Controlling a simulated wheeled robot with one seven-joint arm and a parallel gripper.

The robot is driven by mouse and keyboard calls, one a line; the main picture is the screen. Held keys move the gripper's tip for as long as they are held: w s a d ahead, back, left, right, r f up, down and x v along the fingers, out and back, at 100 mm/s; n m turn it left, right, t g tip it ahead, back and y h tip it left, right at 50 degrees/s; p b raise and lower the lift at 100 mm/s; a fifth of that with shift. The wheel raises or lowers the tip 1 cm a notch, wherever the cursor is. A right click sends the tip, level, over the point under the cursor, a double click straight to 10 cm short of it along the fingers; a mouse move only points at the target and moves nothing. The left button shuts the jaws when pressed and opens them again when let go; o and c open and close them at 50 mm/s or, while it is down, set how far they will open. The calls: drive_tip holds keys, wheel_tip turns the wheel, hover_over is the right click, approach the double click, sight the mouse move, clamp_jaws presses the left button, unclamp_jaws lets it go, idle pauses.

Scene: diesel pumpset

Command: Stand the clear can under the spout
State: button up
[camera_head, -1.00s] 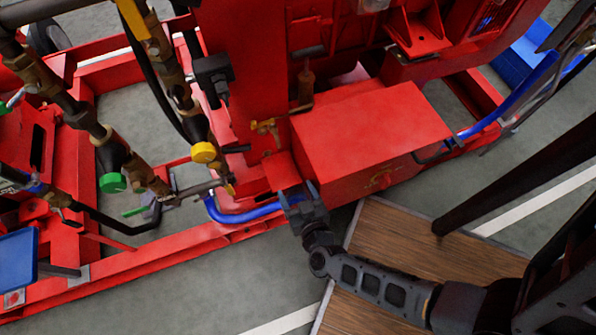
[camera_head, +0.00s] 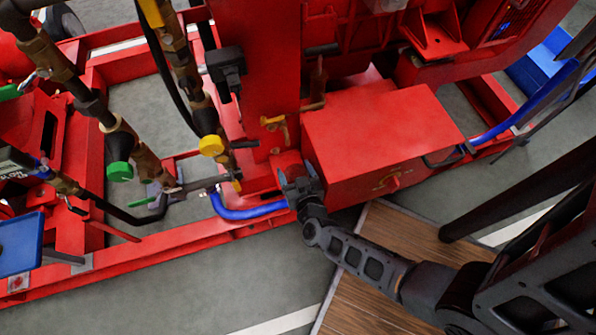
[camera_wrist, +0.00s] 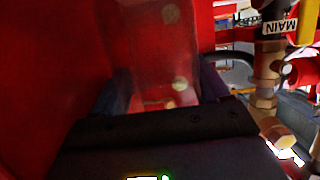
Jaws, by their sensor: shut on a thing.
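The clear can (camera_wrist: 155,50) is see-through and shows red surfaces behind it in the wrist view. It stands between the two dark fingers of my gripper (camera_wrist: 161,92), which is shut on it. In the head view my gripper (camera_head: 292,178) is below a small brass tap (camera_head: 275,122) on the red machine, which looks like the spout. The can is hard to make out there against the red. I cannot tell whether its base touches anything or whether it is exactly under the spout.
A red box (camera_head: 380,125) with a handle stands close to the right of my gripper. A blue hose (camera_head: 243,211) runs just to the left. Brass pipework with a yellow cap (camera_head: 211,145) is further left. A wooden board (camera_head: 385,250) lies below my arm.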

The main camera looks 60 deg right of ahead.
drive_tip(key=shift+w+d+f, duration=0.15)
drive_tip(key=shift+w+d, duration=2.5)
drive_tip(key=shift+d, duration=0.05)
drive_tip(key=shift+f+b, duration=0.4)
drive_tip(key=shift+b, duration=0.1)
drive_tip(key=o, duration=1.1)
drive_tip(key=shift+s, duration=0.1)
drive_tip(key=p+v, duration=0.2)
drive_tip(key=v, duration=0.5)
drive_tip(key=shift+s+a, duration=0.15)
drive_tip(key=shift+a, duration=0.05)
drive_tip(key=shift+s+a+r, duration=0.1)
drive_tip(key=shift+a, duration=0.05)
